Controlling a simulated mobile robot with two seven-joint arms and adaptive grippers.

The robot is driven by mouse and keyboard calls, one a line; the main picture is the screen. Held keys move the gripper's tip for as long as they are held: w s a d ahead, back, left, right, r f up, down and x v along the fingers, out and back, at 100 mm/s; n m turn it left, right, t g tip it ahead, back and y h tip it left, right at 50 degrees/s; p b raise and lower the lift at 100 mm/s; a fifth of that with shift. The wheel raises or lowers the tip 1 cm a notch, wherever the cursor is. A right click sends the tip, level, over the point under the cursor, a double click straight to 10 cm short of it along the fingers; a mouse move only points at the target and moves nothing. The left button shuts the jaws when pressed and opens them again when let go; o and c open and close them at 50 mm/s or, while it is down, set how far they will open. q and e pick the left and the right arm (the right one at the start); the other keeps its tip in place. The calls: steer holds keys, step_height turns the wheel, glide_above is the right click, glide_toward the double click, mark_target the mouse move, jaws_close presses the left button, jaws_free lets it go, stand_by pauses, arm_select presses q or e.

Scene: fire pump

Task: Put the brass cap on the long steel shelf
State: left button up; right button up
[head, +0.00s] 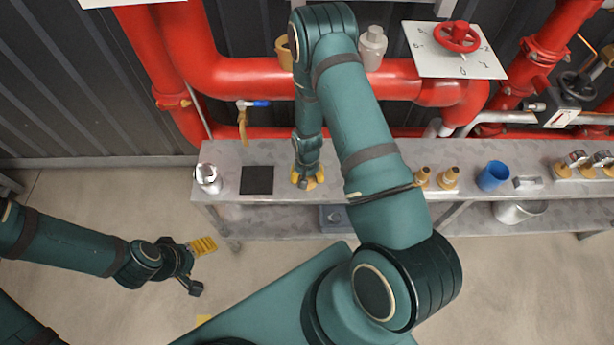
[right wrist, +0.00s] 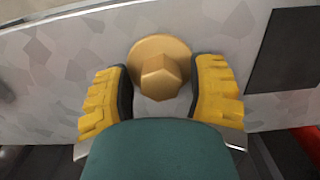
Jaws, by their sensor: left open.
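The brass cap (right wrist: 162,72), with a round flange and a hexagonal head, rests flat against the grey top of the long steel shelf (right wrist: 215,25) in the right wrist view. My right gripper (right wrist: 162,92) has its yellow fingers spread, one on either side of the cap, with the cap's head between them. In the head view my right gripper (head: 307,180) is low over the shelf (head: 225,158), just right of a dark square, and hides the cap. My left gripper (head: 200,267) is open and empty, over the floor left of the shelf.
The dark square pad (head: 257,180) and a silver cup-like part (head: 207,178) are on the shelf's left end. Brass fittings (head: 447,178), a blue cup (head: 493,176) and gauges stand further right. Red pipes (head: 240,72) run behind. A bucket (head: 518,212) sits on the lower level.

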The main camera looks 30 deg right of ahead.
arm_select(q)
steer(key=shift+r, duration=0.1)
arm_select(e)
steer(key=shift+r, duration=0.1)
steer(key=shift+r, duration=0.3)
step_height(320, 180, up, 11)
steer(key=p, duration=0.2)
arm_select(q)
steer(key=shift+w+r, duration=0.2)
steer(key=shift+r, duration=0.3)
steer(key=shift+w+r, duration=0.2)
steer(key=shift+r, duration=0.3)
arm_select(e)
steer(key=s+a+n+t+y, duration=0.1)
steer(key=s+a, duration=0.3)
steer(key=a, duration=0.4)
steer(key=s+a+r+n+t+y, duration=0.1)
steer(key=s+a+n+y, duration=0.1)
steer(key=s+a, duration=0.3)
steer(key=a+n, duration=0.1)
steer(key=a, duration=0.3)
steer(key=shift+s+a+r+y, duration=0.25)
steer(key=shift+y, duration=0.05)
arm_select(q)
steer(key=shift+c, duration=0.4)
arm_select(e)
steer(key=shift+c, duration=0.3)
